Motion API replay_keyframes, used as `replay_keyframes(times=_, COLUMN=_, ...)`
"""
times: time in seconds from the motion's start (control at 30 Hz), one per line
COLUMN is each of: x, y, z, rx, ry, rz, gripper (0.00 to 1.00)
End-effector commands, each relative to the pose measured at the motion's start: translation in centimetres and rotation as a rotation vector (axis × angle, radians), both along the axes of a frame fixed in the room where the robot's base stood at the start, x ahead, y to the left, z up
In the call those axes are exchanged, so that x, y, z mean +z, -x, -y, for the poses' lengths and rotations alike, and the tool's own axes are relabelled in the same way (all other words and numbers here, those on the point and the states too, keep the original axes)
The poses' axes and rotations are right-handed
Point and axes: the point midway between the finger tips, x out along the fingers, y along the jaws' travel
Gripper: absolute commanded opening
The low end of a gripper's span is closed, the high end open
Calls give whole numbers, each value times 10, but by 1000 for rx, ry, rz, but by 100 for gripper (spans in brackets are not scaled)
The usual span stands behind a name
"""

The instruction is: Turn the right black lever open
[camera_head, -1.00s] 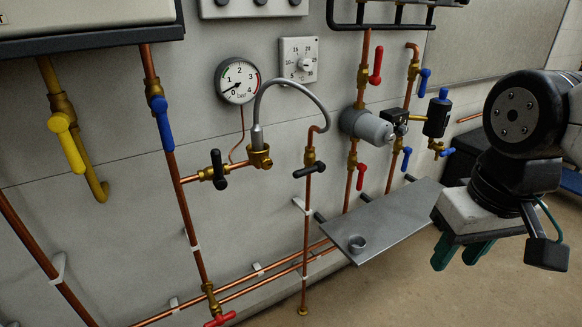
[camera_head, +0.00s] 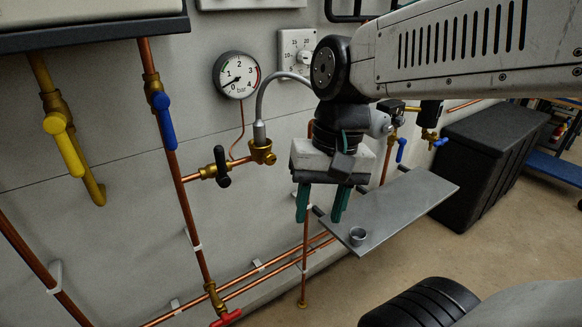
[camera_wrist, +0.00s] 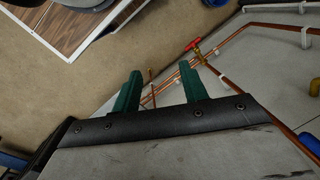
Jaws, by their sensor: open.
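The right black lever, on the vertical copper pipe (camera_head: 306,245), is hidden behind my gripper and arm in the head view. Only the pipe's lower part shows below. The left black lever (camera_head: 221,166) is in plain view on the short horizontal branch, hanging down. My gripper (camera_head: 320,207) is open and empty, its two green fingers pointing down in front of the pipe. Its distance from the pipe cannot be told. In the wrist view the open fingers (camera_wrist: 160,75) have nothing between them but distant pipes and floor; neither black lever can be made out there.
A blue lever (camera_head: 164,120), yellow lever (camera_head: 64,145) and red lever (camera_head: 226,318) are farther left. A black box (camera_head: 490,150) stands right.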

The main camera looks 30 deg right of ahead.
Motion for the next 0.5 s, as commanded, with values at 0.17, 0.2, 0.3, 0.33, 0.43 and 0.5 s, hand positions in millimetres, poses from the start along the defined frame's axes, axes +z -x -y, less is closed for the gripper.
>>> replay_keyframes(times=0.17, x=-9, y=-52, z=0, rx=-558, ry=-226, rz=-252, gripper=43)
replay_keyframes(times=0.2, x=-12, y=-66, z=2, rx=-685, ry=-275, rz=-313, gripper=43)
replay_keyframes(times=0.3, x=-19, y=-100, z=13, rx=-998, ry=-394, rz=-484, gripper=43)
replay_keyframes(times=0.33, x=-22, y=-111, z=17, rx=-1090, ry=-428, rz=-538, gripper=43)
replay_keyframes(times=0.43, x=-34, y=-146, z=38, rx=-1388, ry=-545, rz=-734, gripper=43)
replay_keyframes(times=0.5, x=-44, y=-171, z=58, rx=-1587, ry=-626, rz=-886, gripper=43)
